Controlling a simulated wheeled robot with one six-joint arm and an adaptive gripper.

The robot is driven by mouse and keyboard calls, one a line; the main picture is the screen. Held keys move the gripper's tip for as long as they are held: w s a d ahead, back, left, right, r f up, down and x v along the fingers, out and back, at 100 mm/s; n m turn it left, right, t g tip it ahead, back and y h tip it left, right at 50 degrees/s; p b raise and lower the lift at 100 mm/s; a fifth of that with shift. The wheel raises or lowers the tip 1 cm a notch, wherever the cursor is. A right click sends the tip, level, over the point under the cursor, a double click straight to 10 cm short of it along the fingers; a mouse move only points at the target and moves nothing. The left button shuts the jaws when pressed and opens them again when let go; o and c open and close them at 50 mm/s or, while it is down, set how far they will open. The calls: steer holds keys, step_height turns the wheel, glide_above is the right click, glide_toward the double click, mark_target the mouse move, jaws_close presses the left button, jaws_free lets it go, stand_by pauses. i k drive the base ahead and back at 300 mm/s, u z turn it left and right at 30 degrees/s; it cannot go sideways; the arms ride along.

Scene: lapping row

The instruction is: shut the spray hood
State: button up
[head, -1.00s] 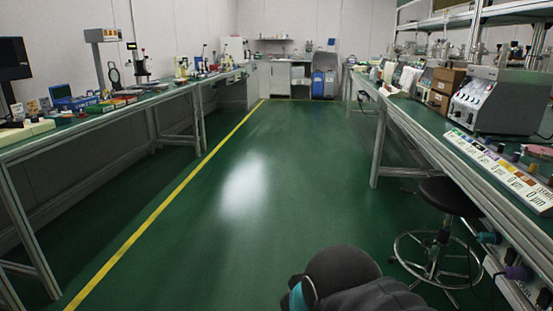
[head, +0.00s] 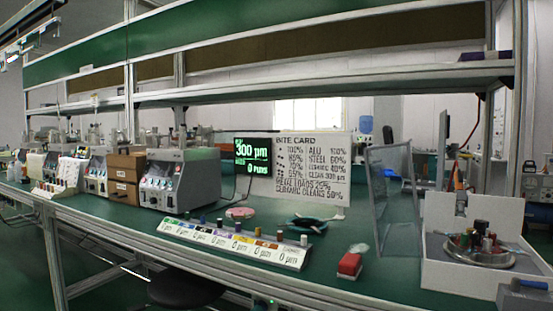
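The spray hood appears to be the low white enclosure (head: 440,273) on the right part of the green bench in the head view. A clear panel in a thin grey frame (head: 393,205) stands upright at its left side, swung open, so the front and top are uncovered. Inside sits a round metal plate (head: 470,258) with several small coloured pieces on it. The panel's hinge is not clear to me. My gripper is not in view.
A red block (head: 351,261) lies left of the enclosure. A long strip of labelled slots (head: 232,243) runs along the bench front. A dark dish (head: 307,224), bite card (head: 300,165) and lit display (head: 255,158) stand behind. A dark object (head: 524,292) sits low at right.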

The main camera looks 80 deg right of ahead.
mark_target(385, 224)
steer(key=z, duration=3.75)
steer(key=i, duration=0.5)
steer(key=z, duration=0.7)
steer(key=k, duration=0.8)
steer(key=u, duration=0.1)
